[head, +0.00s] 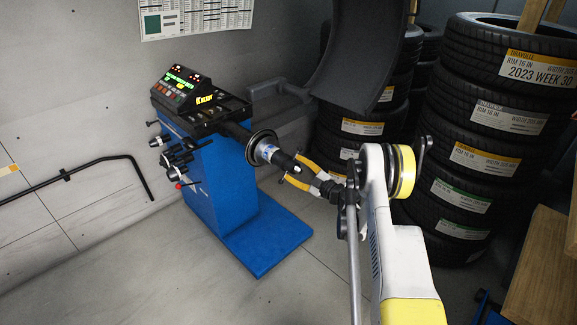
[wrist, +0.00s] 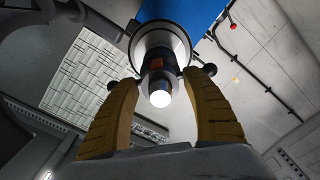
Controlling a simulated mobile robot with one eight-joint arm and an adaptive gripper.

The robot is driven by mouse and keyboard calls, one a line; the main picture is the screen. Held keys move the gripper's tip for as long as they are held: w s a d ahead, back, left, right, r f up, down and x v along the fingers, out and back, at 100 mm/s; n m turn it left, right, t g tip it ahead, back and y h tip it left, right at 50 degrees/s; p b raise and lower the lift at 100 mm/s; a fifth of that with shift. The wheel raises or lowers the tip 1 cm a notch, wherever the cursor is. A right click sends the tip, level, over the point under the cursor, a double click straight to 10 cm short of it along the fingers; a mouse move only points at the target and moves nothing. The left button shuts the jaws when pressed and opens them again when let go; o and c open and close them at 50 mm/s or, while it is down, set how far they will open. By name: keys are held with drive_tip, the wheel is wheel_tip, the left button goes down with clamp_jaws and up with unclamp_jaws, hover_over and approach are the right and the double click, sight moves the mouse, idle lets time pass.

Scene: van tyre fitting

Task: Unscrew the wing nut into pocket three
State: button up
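The wing nut (wrist: 155,63) sits on the balancer shaft, in front of a round flange (wrist: 176,37). The bright shaft end (wrist: 160,97) points at the wrist camera. My gripper (wrist: 160,82) is open, its two yellow fingers either side of the nut and shaft end, tips close by the knobs. I cannot tell whether they touch. In the head view my gripper (head: 292,170) reaches the shaft from the right. The tray (head: 229,108) is on top of the blue balancer; pocket three cannot be picked out.
The blue balancer (head: 222,185) stands on the floor with a lit display (head: 184,78). A dark hood (head: 355,55) hangs above and behind my gripper. Tyre stacks (head: 470,155) stand at the right. A black bar (head: 100,165) runs along the left wall.

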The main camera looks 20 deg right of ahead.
drive_tip(key=m, duration=1.3)
drive_tip(key=shift+m, duration=0.4)
drive_tip(key=m, duration=0.4)
idle(0.3)
